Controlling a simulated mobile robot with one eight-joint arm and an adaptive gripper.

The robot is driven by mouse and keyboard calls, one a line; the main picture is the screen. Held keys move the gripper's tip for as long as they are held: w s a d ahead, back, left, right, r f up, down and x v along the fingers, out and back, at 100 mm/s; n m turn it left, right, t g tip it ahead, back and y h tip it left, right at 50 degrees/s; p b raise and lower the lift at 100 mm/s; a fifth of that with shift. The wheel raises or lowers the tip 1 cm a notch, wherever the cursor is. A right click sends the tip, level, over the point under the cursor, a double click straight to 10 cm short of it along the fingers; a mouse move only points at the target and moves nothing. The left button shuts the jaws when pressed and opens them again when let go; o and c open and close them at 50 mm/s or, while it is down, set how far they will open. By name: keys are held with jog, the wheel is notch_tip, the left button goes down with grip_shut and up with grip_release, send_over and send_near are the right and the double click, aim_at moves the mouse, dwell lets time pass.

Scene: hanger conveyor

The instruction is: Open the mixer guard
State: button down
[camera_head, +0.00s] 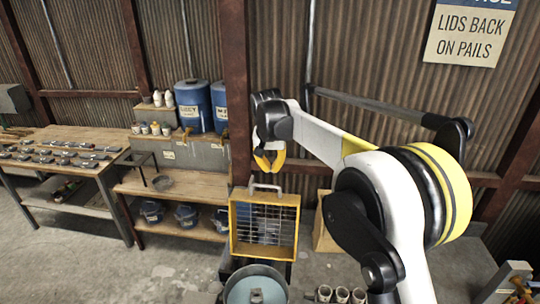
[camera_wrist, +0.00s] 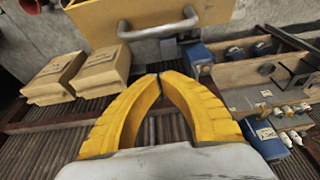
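The mixer guard (camera_head: 232,222) is a yellow frame with a wire grid. In the head view it stands roughly upright behind a round grey-blue bowl (camera_head: 253,290). A pale U-shaped handle (camera_head: 266,187) sits on its top edge. In the wrist view, the guard's yellow edge (camera_wrist: 105,18) and grey handle (camera_wrist: 160,31) show at the top, beyond the fingertips. My gripper (camera_head: 269,171) is just above the handle in the head view; it also shows in the wrist view (camera_wrist: 159,78). Its yellow fingers nearly meet at the tips, with nothing between them. They look apart from the handle.
A wooden bench (camera_head: 185,186) with blue drums (camera_head: 193,106) stands left of the guard. A table with small parts (camera_head: 60,150) is farther left. Cardboard boxes (camera_wrist: 100,72) lie near the guard. White cups (camera_head: 341,295) stand right of the bowl. A corrugated wall is behind.

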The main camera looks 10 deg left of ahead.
jog(key=s+t+b, duration=0.3)
jog(key=s, duration=0.9)
jog(key=shift+s+d+t, duration=0.3)
jog(key=shift+t, duration=0.1)
jog(key=shift+r, duration=0.15)
